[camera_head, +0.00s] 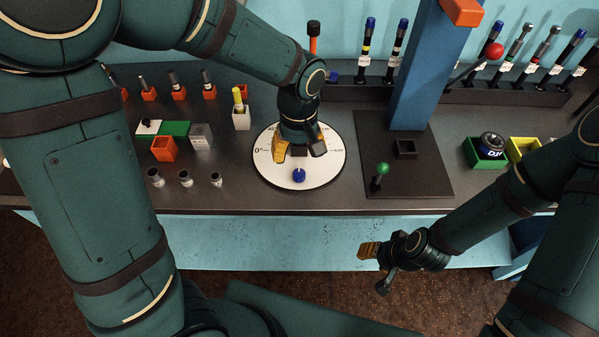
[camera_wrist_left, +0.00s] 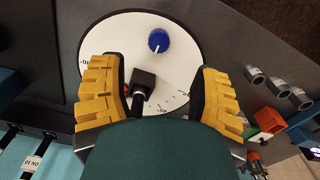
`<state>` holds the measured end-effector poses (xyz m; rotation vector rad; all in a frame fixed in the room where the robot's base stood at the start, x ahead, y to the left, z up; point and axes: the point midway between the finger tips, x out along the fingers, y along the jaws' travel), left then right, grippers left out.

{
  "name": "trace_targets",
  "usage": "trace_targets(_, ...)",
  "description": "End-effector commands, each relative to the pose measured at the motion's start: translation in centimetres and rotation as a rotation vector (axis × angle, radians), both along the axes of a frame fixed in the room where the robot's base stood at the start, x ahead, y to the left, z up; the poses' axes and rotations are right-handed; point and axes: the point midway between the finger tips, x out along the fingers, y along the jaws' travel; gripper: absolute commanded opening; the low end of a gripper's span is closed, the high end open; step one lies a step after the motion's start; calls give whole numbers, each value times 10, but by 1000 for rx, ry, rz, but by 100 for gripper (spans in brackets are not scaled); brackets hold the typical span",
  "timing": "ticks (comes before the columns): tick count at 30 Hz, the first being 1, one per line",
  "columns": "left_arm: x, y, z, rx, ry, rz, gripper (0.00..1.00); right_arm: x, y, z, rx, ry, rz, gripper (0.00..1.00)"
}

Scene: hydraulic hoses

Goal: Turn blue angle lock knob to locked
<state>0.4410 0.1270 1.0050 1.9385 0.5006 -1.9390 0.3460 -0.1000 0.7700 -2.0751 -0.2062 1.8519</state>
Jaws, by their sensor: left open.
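The blue angle lock knob (camera_head: 299,175) sits near the front edge of a white round dial (camera_head: 330,172) with angle marks. In the left wrist view the knob (camera_wrist_left: 159,40) is a round blue ball with a white line pointing from it. My left gripper (camera_head: 300,152) is over the dial, behind the knob, pointing down. In the left wrist view its yellow-padded fingers (camera_wrist_left: 158,95) are wide apart, with a black block (camera_wrist_left: 144,80) on the dial between them. The knob is beyond the fingertips, apart from them. My right gripper (camera_head: 377,268) is open and empty in front of the bench.
A blue column (camera_head: 421,70) on a dark base plate (camera_head: 430,180) stands right of the dial, with a green-knobbed lever (camera_head: 381,172). Small cups (camera_head: 185,178), an orange box (camera_head: 163,149) and a white holder (camera_head: 241,118) are left. A hose rack (camera_head: 350,93) runs behind.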

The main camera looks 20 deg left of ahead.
Motion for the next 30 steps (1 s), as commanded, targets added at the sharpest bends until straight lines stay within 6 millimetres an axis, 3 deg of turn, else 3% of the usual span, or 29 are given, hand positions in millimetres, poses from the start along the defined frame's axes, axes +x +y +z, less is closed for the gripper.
trace_targets(1,0,0,-14,2,3,0,63,-1,0,-5,0,2,2,47)
trace_targets(6,-1,0,-46,2,3,-2,63,-3,0,-12,2,7,5,47)
trace_targets(12,0,0,-75,0,1,-1,63,-2,0,-18,1,5,5,47)
trace_targets(18,0,0,-86,-1,0,-1,63,-1,0,-21,1,3,6,47)
trace_targets(27,0,0,-87,0,-1,-1,65,-1,0,-20,1,2,5,47)
trace_targets(30,0,0,-87,0,-1,-1,30,-1,0,-20,1,2,5,47)
